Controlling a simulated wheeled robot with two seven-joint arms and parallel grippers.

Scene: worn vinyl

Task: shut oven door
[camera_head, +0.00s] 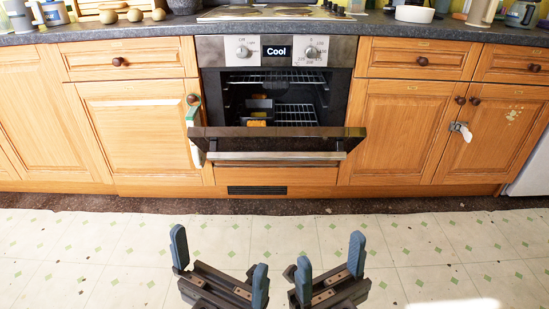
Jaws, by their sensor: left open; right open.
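The oven (339,53) is set in the wooden cabinets, with a display reading "Cool" between two knobs. Its door (225,132) is partly open, tilted out at the top toward me, with a metal handle bar (277,156) across its front. Racks and some dark and yellow-orange items show in the cavity. My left gripper (220,256) is open and empty, low in the view over the floor. My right gripper (330,261) is open and empty to the right of it. Both are apart from the door, on the near side of it.
Wooden cabinets (135,130) with round knobs flank the oven. A cloth (192,122) hangs from a knob left of the door. A white lock (462,131) is on the right cabinet doors. The worktop (130,32) holds several items. The tiled floor (110,245) is clear.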

